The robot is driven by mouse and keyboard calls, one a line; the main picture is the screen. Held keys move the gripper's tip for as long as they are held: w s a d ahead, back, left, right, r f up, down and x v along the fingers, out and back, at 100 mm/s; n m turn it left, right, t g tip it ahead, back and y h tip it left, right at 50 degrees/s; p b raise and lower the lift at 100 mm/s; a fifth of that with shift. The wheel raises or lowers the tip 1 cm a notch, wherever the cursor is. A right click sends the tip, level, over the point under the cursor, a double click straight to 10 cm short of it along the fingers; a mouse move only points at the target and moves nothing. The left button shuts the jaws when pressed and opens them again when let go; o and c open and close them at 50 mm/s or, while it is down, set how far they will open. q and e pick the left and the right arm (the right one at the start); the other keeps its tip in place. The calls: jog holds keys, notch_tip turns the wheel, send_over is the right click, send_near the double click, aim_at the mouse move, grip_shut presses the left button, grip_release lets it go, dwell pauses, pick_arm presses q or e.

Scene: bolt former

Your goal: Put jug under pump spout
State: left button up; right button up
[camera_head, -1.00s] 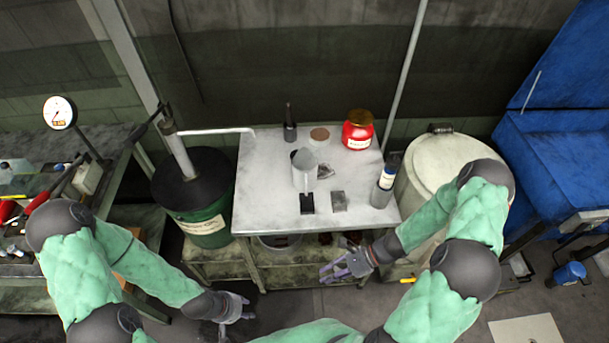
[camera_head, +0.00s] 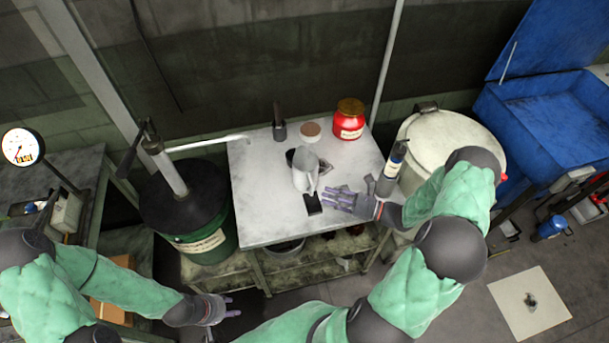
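The jug (camera_head: 304,172) is a grey metal pitcher standing upright on the light table (camera_head: 262,222), near its middle. The pump (camera_head: 168,172) stands on a dark green drum (camera_head: 205,240) left of the table. Its spout (camera_head: 210,143) reaches right, ending over the table's back left corner. The jug is to the right of and nearer than the spout's end, not under it. My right gripper (camera_head: 338,199) is over the table, just right of and nearer than the jug, with fingers spread and empty. My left gripper (camera_head: 222,310) is low in front of the table, open and empty.
A black block (camera_head: 312,204) lies just in front of the jug. A red jar (camera_head: 348,120), a round tin (camera_head: 310,131) and a dark bottle (camera_head: 279,125) stand at the back. A grey bottle (camera_head: 390,170) stands at the right edge. The table's left front is clear.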

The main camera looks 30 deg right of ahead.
aim_at(307, 177)
jog(key=shift+r+b+x, duration=0.2)
jog(key=shift+b+x, duration=0.3)
jog(key=shift+x, duration=2.75)
jog(key=shift+w+d, duration=0.1)
grip_shut()
